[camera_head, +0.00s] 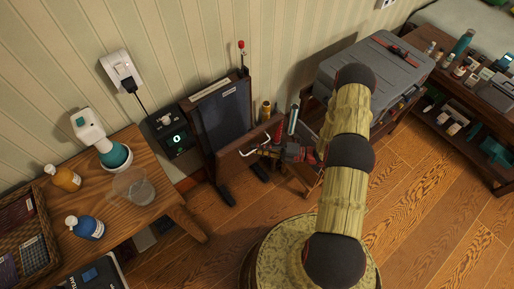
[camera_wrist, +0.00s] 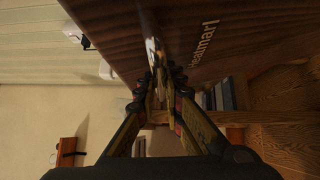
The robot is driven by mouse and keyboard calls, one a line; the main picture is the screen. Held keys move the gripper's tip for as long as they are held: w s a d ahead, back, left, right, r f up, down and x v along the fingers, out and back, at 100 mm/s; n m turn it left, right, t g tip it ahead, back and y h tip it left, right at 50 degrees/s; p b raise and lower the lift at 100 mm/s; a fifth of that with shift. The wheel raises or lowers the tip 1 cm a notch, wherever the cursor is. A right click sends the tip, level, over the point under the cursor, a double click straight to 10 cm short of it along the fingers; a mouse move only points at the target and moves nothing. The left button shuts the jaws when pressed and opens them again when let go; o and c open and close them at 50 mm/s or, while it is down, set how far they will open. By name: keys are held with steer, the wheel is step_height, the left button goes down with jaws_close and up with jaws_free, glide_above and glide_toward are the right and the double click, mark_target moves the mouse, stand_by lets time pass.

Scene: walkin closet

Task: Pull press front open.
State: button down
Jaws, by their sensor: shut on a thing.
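The press stands against the wall in the head view, with a dark padded panel (camera_head: 226,115) in a brown wooden frame. Its brown wooden front (camera_head: 234,156) stands out from the panel on the right, so there is a gap between them. In the wrist view the front (camera_wrist: 225,42) is a large tilted board with gold lettering. My gripper (camera_head: 286,152) is beside the front's right edge. In the wrist view its fingers (camera_wrist: 161,88) are closed together at the board's edge, and the exact grip point is partly hidden by the fingers.
A wooden table (camera_head: 165,178) with bottles and a basket (camera_head: 32,235) stands at left. A grey case (camera_head: 375,72) lies on a low stand behind my arm, and a shelf (camera_head: 462,105) with small items is at right. Wooden floor (camera_head: 215,250) is clear in front.

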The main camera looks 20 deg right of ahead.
steer(key=shift+w+a+r+p, duration=0.15)
steer(key=shift+w+p, duration=0.15)
steer(key=shift+w, duration=0.15)
steer(key=shift+w+a+r+p, duration=0.15)
steer(key=shift+w+p, duration=0.1)
steer(key=shift+w, duration=0.15)
steer(key=c, duration=1.9)
jaws_free()
steer(key=shift+d, duration=0.1)
steer(key=v, duration=1.2)
